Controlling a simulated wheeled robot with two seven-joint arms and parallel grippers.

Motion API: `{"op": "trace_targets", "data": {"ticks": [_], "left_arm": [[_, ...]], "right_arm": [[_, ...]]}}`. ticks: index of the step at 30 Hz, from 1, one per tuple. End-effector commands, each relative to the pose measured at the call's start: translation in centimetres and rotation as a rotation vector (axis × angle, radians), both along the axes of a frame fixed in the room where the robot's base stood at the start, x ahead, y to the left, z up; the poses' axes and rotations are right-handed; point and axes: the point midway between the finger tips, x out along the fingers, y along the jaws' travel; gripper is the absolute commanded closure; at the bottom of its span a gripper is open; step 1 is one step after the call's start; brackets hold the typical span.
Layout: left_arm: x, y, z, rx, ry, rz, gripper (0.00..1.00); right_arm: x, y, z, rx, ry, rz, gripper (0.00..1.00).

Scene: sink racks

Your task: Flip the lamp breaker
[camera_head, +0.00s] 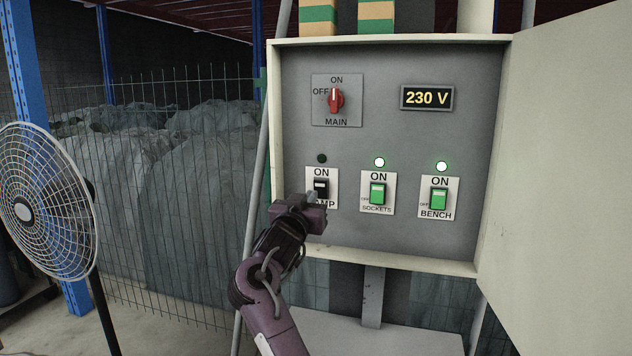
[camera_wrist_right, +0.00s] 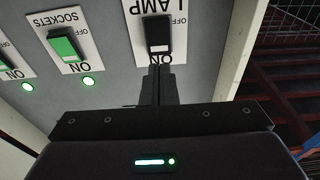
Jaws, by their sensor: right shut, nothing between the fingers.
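The lamp breaker (camera_head: 321,185) is a black rocker switch on a white plate, lower left in the open box. Its indicator (camera_head: 322,158) is dark. My right gripper (camera_head: 312,199) is in front of the plate's lower part and hides part of the "LAMP" label. In the right wrist view the picture is upside down. The lamp breaker (camera_wrist_right: 157,33) is at the top, and the shut, empty fingers of my right gripper (camera_wrist_right: 157,72) point at its ON end. I cannot tell whether they touch it. My left gripper is not in view.
The sockets breaker (camera_head: 377,194) and bench breaker (camera_head: 439,200) are green with lit indicators. A red main knob (camera_head: 336,99) and a 230 V display (camera_head: 427,97) are above. The box door (camera_head: 560,170) stands open at right. A fan (camera_head: 45,205) stands at left.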

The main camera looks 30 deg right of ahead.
Motion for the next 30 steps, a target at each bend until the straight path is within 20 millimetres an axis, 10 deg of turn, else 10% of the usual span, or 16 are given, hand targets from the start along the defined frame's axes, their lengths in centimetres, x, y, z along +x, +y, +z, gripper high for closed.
{"op": "trace_targets", "data": {"ticks": [10,30], "left_arm": [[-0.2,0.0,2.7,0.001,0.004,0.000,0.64],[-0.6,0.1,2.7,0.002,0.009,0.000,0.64]], "right_arm": [[3.1,-3.7,0.9,0.000,0.000,-0.001,1.00],[3.6,-4.3,1.0,0.000,0.000,0.000,1.00]]}}
